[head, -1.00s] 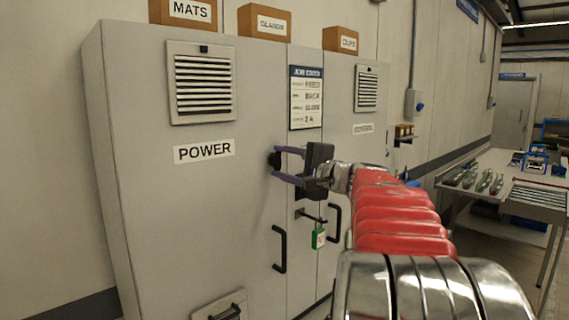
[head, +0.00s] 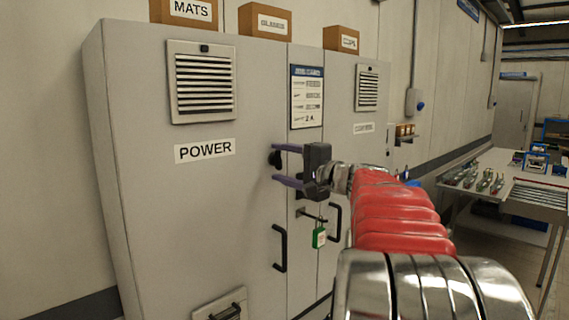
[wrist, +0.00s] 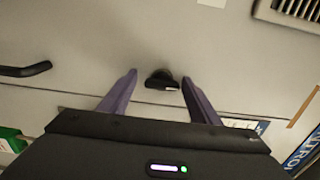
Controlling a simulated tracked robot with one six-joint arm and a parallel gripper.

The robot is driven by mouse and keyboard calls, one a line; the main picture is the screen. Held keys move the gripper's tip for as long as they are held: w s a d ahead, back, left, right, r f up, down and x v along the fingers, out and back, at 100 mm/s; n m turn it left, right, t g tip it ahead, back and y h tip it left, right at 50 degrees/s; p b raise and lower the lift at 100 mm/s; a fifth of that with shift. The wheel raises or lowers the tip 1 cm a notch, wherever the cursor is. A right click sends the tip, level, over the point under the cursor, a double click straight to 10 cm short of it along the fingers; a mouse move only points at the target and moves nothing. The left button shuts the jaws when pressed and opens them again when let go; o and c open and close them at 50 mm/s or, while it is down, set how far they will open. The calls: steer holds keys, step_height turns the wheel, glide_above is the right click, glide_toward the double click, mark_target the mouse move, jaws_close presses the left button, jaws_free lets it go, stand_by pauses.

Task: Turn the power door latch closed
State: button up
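The power door (head: 190,215) is the wide grey cabinet door with the POWER label, and it stands shut. Its black latch knob (head: 275,159) sits near the door's right edge; in the wrist view the latch (wrist: 162,80) has a short lever lying roughly level. My gripper (head: 277,164) is open in front of it. In the wrist view the purple fingertips (wrist: 158,78) are on either side of the latch, with a gap on both sides. Nothing is between the fingers except the latch, and I cannot tell how deep the tips reach.
A black door handle (head: 280,248) is below the latch. A green padlock (head: 319,237) hangs from a hasp to the right. The second door's handle (head: 335,223) is close by. A bench (head: 490,180) with tools stands at the right.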

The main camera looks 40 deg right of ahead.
steer(key=shift+o, duration=0.5)
steer(key=shift+r, duration=0.1)
steer(key=shift+s+d, duration=0.1)
steer(key=shift+s, duration=0.5)
steer(key=s, duration=1.2)
steer(key=shift+s+d, duration=0.15)
steer(key=shift+s, duration=0.15)
